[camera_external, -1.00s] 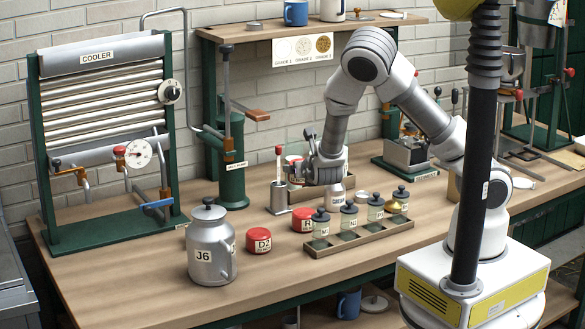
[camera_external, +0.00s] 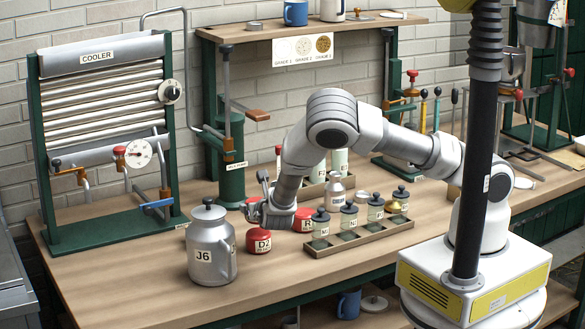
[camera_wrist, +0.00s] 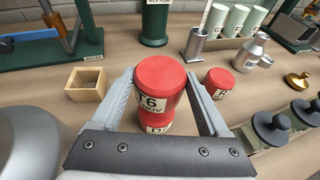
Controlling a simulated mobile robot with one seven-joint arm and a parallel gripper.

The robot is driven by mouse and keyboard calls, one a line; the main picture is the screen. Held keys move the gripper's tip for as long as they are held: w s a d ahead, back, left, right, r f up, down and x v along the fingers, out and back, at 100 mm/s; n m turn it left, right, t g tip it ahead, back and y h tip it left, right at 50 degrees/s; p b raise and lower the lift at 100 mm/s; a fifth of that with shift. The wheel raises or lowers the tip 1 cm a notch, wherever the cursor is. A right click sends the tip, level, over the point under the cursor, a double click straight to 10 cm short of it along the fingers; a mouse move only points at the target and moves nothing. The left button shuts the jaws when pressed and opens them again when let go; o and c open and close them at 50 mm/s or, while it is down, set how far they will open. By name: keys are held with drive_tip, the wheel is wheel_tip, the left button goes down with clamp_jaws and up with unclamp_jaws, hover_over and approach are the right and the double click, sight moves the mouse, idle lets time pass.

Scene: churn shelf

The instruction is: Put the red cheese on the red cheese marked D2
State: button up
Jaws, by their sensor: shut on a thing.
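A red cheese marked T6 (camera_wrist: 160,85) is between the two fingers of my gripper (camera_wrist: 160,92), which is shut on it, in the wrist view. The red cheese marked D2 (camera_external: 259,241) stands on the bench in the external view. In the wrist view D2 (camera_wrist: 156,128) shows just below T6, mostly covered by it. T6 is over D2 and looks upright; I cannot tell whether they touch. In the external view my gripper (camera_external: 263,212) is right above D2 and hides most of T6.
The metal can J6 (camera_external: 210,255) stands close left of D2. Another red cheese (camera_external: 303,222) stands to the right, beside a wooden rack (camera_external: 350,243) of lidded jars. A small open wooden box (camera_wrist: 86,84) is left of my gripper in the wrist view.

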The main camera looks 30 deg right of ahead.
drive_tip(key=shift+f, duration=1.55)
drive_tip(key=shift+f, duration=0.2)
drive_tip(key=o, duration=1.4)
drive_tip(key=shift+r, duration=0.1)
